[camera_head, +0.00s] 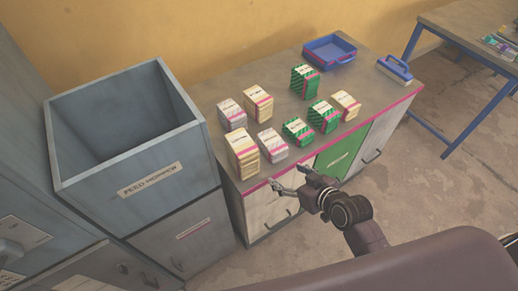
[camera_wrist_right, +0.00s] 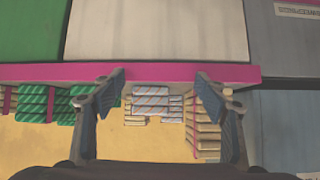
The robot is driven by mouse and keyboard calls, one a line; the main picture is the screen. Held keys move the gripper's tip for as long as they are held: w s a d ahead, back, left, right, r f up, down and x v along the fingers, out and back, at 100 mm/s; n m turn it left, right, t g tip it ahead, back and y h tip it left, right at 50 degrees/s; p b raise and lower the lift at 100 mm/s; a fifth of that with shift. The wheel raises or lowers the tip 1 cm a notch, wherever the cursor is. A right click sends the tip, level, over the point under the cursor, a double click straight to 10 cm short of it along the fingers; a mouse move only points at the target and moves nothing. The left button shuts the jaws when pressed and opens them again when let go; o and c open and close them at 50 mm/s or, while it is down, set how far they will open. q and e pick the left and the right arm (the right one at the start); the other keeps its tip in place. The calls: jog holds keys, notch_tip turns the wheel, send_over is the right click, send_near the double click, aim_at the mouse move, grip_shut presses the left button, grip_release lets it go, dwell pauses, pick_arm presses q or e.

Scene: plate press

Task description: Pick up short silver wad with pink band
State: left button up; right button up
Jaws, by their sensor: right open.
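A short silver wad with a pink band (camera_head: 272,143) stands near the front edge of the counter, between a tall cream wad and a green one. Another silver wad (camera_head: 231,114) stands farther back on the left and looks taller. My right gripper (camera_head: 288,177) is open and empty, in front of the counter's pink edge and short of the wads. In the right wrist view the silver wad (camera_wrist_right: 150,101) lies between the two open fingertips (camera_wrist_right: 162,88), beyond the pink edge, and the fingers do not touch it. My left gripper is out of view.
A tall cream wad (camera_head: 242,152) and a green wad (camera_head: 297,131) flank the silver one closely. More cream and green wads stand behind. A blue tray (camera_head: 330,50) and a blue-handled tool (camera_head: 395,69) are at the back right. The feed hopper (camera_head: 130,150) rises at left.

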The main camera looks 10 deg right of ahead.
aim_at(277, 146)
jog(key=w+r, duration=0.1)
jog(key=r, duration=0.1)
jog(key=w+r+t, duration=0.1)
jog(key=w, duration=0.1)
jog(key=w+r+t, duration=0.1)
jog(key=w+r, duration=0.1)
jog(key=shift+d+r+y, duration=0.3)
jog(key=shift+r, duration=0.05)
jog(key=shift+w+a+f+t, duration=0.2)
jog(key=shift+w+a+t, duration=0.1)
jog(key=shift+w, duration=0.35)
jog(key=x, duration=0.1)
jog(key=p+x, duration=0.1)
jog(key=x, duration=0.3)
jog(key=shift+a+f, duration=0.25)
jog(key=shift+a, duration=0.1)
jog(key=shift+w+a+f, duration=0.1)
jog(key=shift+w+f, duration=0.1)
jog(key=shift+w, duration=0.1)
jog(key=c, duration=1.3)
jog(key=shift+o, duration=0.2)
jog(key=shift+r, duration=0.15)
notch_tip(277, 146, up, 20)
jog(key=shift+p, duration=0.4)
